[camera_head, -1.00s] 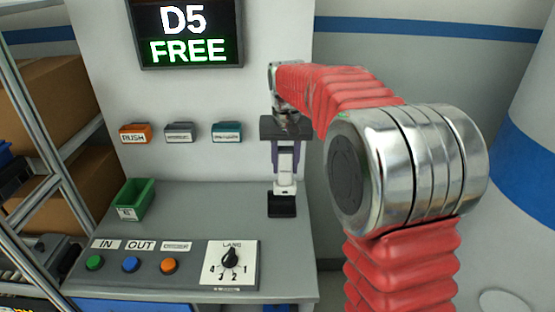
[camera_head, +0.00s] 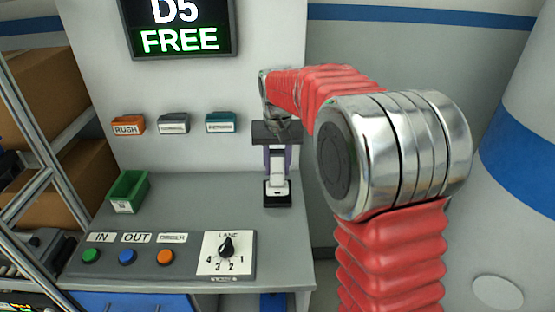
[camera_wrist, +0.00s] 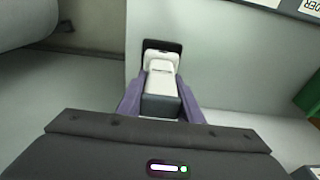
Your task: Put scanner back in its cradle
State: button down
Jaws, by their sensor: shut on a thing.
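The scanner (camera_head: 277,172) is white with a dark grip. My gripper (camera_head: 277,158) is shut on it and holds it upright above the right side of the grey desk. The black cradle (camera_head: 278,200) stands on the desk directly below, and the scanner's lower end is at or in its top; I cannot tell if it is fully seated. In the wrist view, the scanner (camera_wrist: 162,79) lies between the purple fingers, and the dark cradle (camera_wrist: 163,45) shows around its far end.
A green bin (camera_head: 128,191) stands at the desk's left. A button panel (camera_head: 160,256) with a lane dial (camera_head: 226,248) runs along the front. Orange, grey and teal label holders (camera_head: 173,123) are on the wall behind. The desk between bin and cradle is clear.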

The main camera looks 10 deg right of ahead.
aim_at(277, 174)
jog(key=shift+f, duration=1.25)
jog(key=shift+f, duration=0.45)
jog(key=c, duration=1.2)
grip_release()
jog(key=r, duration=0.4)
jog(key=s+r, duration=0.1)
jog(key=r, duration=0.8)
jog(key=shift+s+a+r, duration=0.2)
jog(key=shift+s+r, duration=0.1)
jog(key=shift+r, duration=0.05)
jog(key=shift+w, duration=0.1)
